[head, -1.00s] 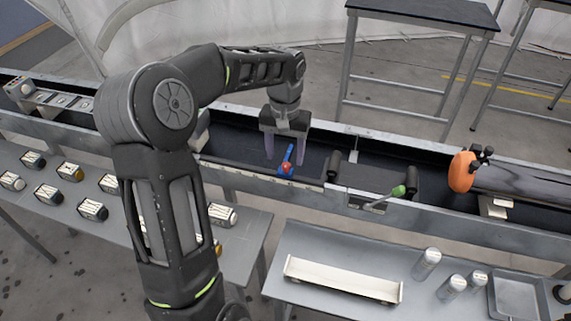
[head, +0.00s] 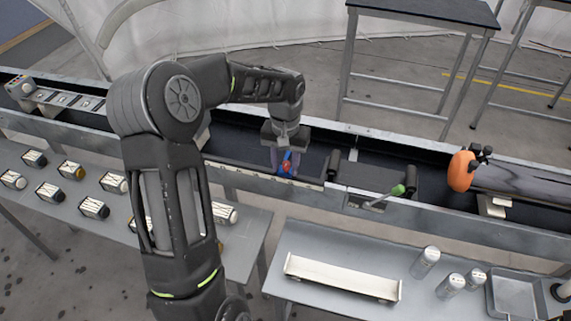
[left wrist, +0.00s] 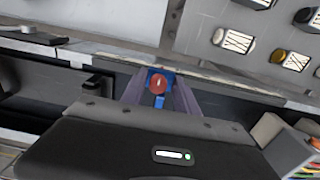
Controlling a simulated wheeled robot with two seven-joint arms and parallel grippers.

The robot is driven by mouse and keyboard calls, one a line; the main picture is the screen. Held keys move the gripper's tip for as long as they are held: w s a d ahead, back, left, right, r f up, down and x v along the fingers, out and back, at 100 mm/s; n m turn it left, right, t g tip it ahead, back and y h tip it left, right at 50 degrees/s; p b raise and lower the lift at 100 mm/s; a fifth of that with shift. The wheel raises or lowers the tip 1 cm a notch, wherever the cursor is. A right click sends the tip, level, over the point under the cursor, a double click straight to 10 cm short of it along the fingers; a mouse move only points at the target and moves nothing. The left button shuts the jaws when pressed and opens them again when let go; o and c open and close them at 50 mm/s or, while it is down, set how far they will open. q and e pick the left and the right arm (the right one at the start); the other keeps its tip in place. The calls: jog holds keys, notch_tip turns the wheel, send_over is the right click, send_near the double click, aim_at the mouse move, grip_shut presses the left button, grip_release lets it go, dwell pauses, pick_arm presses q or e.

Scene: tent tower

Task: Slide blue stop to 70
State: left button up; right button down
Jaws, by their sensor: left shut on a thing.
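The blue stop (head: 285,169), with a red knob on top, sits at the near rail of the long dark trough. My left gripper (head: 284,166) reaches down over it, its fingers on either side of the stop and shut on it. In the left wrist view the blue stop (left wrist: 158,84) and its red knob show between my two purple-grey fingers (left wrist: 158,97). A pale scale strip (head: 245,174) runs along the near rail; its numbers are too small to read. My right gripper is not in view.
A green-knobbed lever (head: 398,190) and dark rollers stand right of the stop. An orange disc (head: 462,171) is farther right. Two grey tables (head: 250,240) stand in front, with several labelled blocks, a white tray (head: 342,279) and canisters. Dark tables (head: 425,12) stand behind.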

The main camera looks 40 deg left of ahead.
pick_arm(q)
grip_shut()
dwell(0.8)
